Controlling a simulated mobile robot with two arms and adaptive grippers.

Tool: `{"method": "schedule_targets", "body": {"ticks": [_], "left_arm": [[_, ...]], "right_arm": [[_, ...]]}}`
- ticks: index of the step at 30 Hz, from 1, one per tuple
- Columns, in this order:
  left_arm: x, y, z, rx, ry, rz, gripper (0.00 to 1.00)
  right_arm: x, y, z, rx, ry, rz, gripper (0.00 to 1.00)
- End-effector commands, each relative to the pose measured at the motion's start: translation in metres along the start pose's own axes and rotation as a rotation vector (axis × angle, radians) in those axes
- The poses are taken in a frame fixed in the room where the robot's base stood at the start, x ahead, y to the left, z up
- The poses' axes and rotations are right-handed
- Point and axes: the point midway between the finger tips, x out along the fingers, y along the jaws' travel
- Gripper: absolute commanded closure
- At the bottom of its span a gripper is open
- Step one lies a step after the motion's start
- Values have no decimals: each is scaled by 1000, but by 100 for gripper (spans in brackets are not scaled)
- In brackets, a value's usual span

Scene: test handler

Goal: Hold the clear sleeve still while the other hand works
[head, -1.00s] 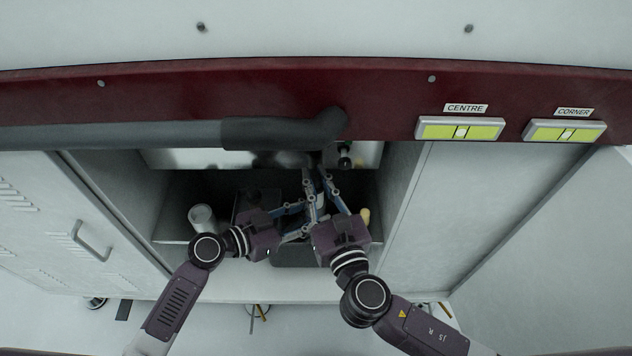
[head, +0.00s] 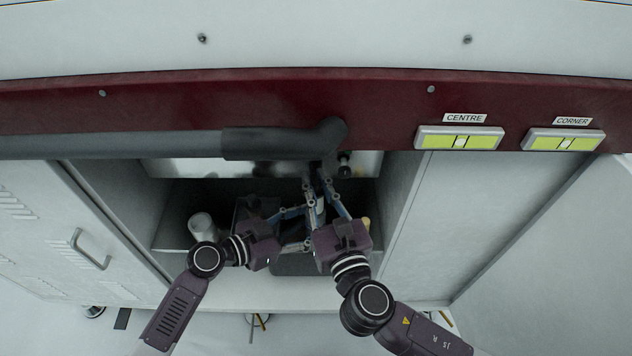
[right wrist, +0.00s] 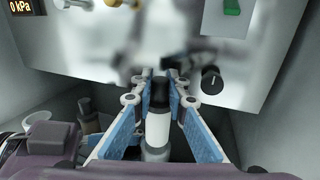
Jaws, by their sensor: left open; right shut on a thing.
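The clear sleeve (right wrist: 158,129) shows in the right wrist view as a pale cylinder with a dark upper part, between the blue-padded fingers. My right gripper (right wrist: 160,92) is shut on it. In the head view my right gripper (head: 317,190) reaches into the cabinet opening, and its fingers hide most of the sleeve. My left gripper (head: 306,228) is open, just left of and below the right one, with its fingertips close to the right fingers. I cannot tell whether they touch the sleeve.
A white cup (head: 201,226) stands at the left inside the opening. A dark handle bar (head: 180,145) crosses above it under the red panel (head: 250,105). A black knob (right wrist: 212,80) is on the back plate. Cabinet walls stand close on both sides.

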Motion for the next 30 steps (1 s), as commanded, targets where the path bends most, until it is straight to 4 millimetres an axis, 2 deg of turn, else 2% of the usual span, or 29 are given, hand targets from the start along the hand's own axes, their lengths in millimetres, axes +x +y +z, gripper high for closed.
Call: {"method": "schedule_targets", "body": {"ticks": [4,7,15,21,24,30], "left_arm": [[-6,0,1,0,-1,-1,47],[-18,0,1,0,-2,-1,47],[-76,0,2,0,-4,0,47],[-108,0,1,0,-2,0,47],[-116,0,1,-1,-2,0,47],[-120,0,0,0,0,1,47]], "right_arm": [[0,0,0,0,0,0,100],[0,0,0,0,0,0,100],[0,0,0,0,0,0,100],[0,0,0,0,0,0,100],[0,0,0,0,0,0,100],[0,0,0,0,0,0,100]]}}
